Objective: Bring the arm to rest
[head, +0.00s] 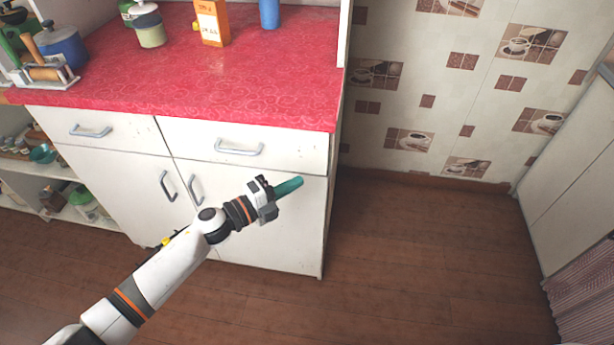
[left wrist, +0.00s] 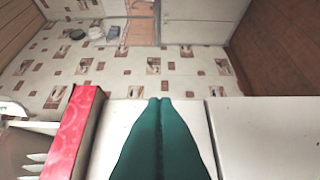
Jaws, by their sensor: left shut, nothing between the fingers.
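My left arm comes in from the lower left in the head view. My left gripper (head: 289,187) has teal fingers that are shut with nothing between them. It is in front of the white cabinet (head: 262,217), below the drawer handle level, pointing right. In the left wrist view the two teal fingers (left wrist: 161,135) lie together and point towards the tiled wall. My right gripper is in neither view.
The red counter (head: 260,92) holds an orange carton (head: 211,22), a blue cylinder (head: 269,13), a lidded jar (head: 148,27) and a blue pot (head: 62,47). Metal handles (head: 239,148) stick out of the cabinet front. The wooden floor (head: 430,260) at right is clear.

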